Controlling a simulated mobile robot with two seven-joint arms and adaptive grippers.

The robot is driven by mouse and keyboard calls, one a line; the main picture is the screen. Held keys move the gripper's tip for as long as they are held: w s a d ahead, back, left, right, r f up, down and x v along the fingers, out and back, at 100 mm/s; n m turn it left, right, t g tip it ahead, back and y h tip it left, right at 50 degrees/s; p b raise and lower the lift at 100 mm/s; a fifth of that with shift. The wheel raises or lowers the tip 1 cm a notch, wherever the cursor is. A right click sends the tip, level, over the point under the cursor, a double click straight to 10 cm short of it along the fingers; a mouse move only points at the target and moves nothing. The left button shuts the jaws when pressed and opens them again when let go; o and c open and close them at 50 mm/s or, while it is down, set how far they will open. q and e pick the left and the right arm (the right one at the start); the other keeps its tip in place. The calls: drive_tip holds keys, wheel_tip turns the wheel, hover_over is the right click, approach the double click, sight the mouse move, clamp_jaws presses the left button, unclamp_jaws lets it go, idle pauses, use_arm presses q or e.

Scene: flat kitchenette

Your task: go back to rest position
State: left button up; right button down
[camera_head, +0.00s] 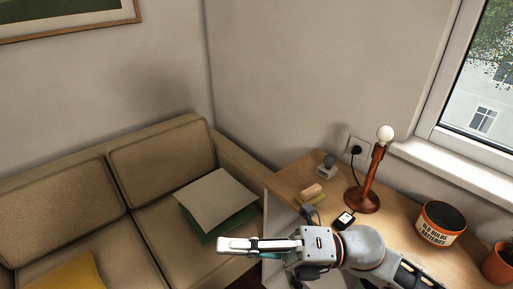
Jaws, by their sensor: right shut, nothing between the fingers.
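My right gripper (232,245) comes in from the lower right in the head view. Its fingers point left and are closed together with nothing between them. It is in front of the wooden side table (285,182), near the table's left edge and the sofa seat. My left gripper does not show. The right arm hides part of the table front.
On the table stand a lamp (376,165) with a bare bulb, a labelled tin (440,224), a small black device (345,220), wooden blocks (312,191) and a plant pot (499,264). A beige sofa (150,215) with cushions is at left. A window is at right.

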drive_tip(key=w+d+f+m+t+h, duration=0.1)
drive_tip(key=w+d+f+m+t, duration=0.15)
drive_tip(key=w+m+t, duration=0.4)
drive_tip(key=w+d+f+m+t+h, duration=0.1)
drive_tip(key=w+d+m+t, duration=0.2)
drive_tip(key=m+t, duration=0.5)
drive_tip(key=w+d+f+m+t+h, duration=0.3)
drive_tip(key=d+f+m+h, duration=0.6)
drive_tip(key=f+m, duration=0.5)
drive_tip(key=s+d+f+m+g+h, duration=0.2)
drive_tip(key=s+d+f+m+h, duration=0.1)
drive_tip(key=f, duration=0.7)
drive_tip(key=s+d+f+m+g+h, duration=0.3)
drive_tip(key=s+d+f, duration=0.4)
drive_tip(key=s+f, duration=0.3)
drive_tip(key=shift+f+m, duration=0.3)
drive_tip(key=shift+m, duration=0.55)
